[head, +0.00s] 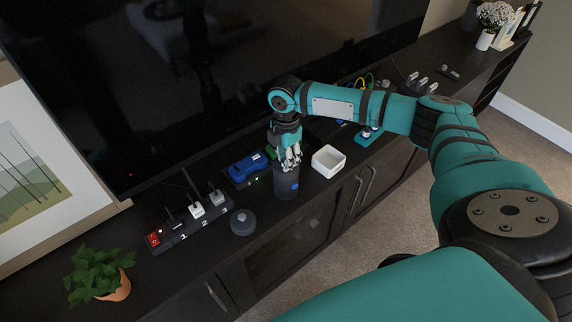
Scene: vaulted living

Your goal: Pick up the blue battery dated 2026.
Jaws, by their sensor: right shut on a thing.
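A blue battery-like block (247,167) with a small white label lies on the dark cabinet top, left of my right gripper. The date on the label is too small to read. My right gripper (291,163) is shut at the top of a dark upright cylinder (273,187) with a blue round spot. What lies between its fingers is hard to make out. A green piece (271,152) shows partly behind the gripper. My left gripper is not in view.
A white open box (328,161) stands right of the gripper. A power strip (186,229) with plugs, a dark round knob-like thing (243,222) and a potted plant (99,273) are to the left. The television (190,60) rises behind. Cables and small devices lie farther right.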

